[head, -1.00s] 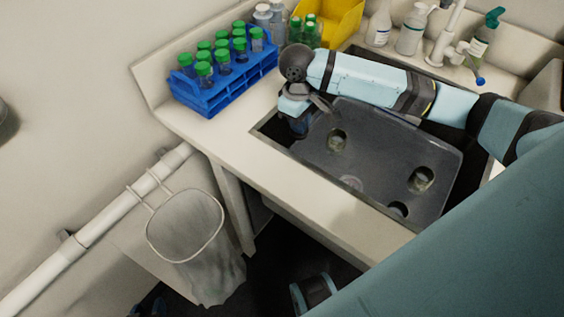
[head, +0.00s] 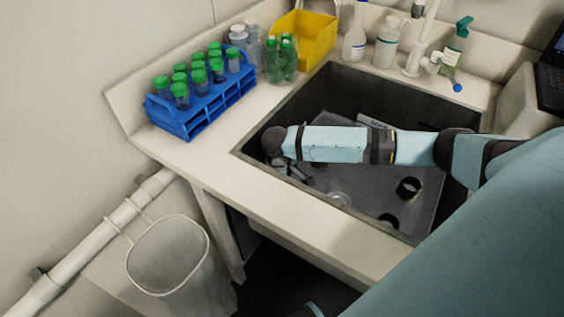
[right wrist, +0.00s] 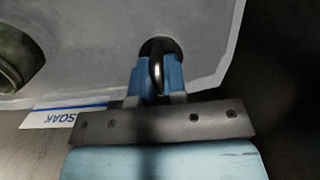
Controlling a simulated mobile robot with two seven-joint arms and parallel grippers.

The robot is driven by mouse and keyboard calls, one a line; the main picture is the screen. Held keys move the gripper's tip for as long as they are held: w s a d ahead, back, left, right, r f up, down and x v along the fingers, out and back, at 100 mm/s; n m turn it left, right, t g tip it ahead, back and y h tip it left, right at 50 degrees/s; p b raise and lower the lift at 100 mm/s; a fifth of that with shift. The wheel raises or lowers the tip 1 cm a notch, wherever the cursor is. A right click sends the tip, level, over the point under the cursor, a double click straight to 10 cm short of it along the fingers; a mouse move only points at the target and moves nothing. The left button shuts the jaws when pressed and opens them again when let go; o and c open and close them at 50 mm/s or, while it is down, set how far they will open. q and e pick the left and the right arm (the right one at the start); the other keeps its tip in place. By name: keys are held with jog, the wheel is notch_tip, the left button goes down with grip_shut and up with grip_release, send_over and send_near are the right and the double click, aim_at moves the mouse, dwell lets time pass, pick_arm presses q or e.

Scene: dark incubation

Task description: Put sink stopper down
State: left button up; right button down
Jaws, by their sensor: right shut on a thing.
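My right gripper (head: 284,168) reaches down inside the left end of the sink (head: 262,128). In the right wrist view its blue fingers (right wrist: 158,85) are shut on a metal ring, which I take to be the sink stopper (right wrist: 157,66). A dark round patch shows behind the ring, against a pale grey panel with rounded corners (head: 360,180). Whether the stopper touches the panel is unclear. In the head view the arm and gripper hide the stopper. My left gripper is not in view.
Round vessels (head: 409,188) are in the sink. A white SOAK label (right wrist: 65,118) lies by the panel. A blue rack (head: 205,105) of green-capped tubes, green-capped bottles (head: 282,62), a yellow bin (head: 303,38) and the tap (head: 415,60) surround the sink.

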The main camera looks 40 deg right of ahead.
jog(key=shift+f, duration=0.95)
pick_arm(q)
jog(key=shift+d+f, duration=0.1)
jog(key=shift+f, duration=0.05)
pick_arm(e)
jog(key=c, duration=1.2)
grip_release()
jog(key=shift+f, duration=0.1)
jog(key=shift+o, duration=0.2)
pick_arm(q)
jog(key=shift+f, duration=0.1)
pick_arm(e)
jog(key=r, duration=0.4)
jog(key=r+p, duration=0.1)
jog(key=r, duration=0.2)
jog(key=w+r+p, duration=0.1)
jog(key=r, duration=0.3)
jog(key=shift+a+r, duration=0.25)
jog(key=shift+r, duration=0.4)
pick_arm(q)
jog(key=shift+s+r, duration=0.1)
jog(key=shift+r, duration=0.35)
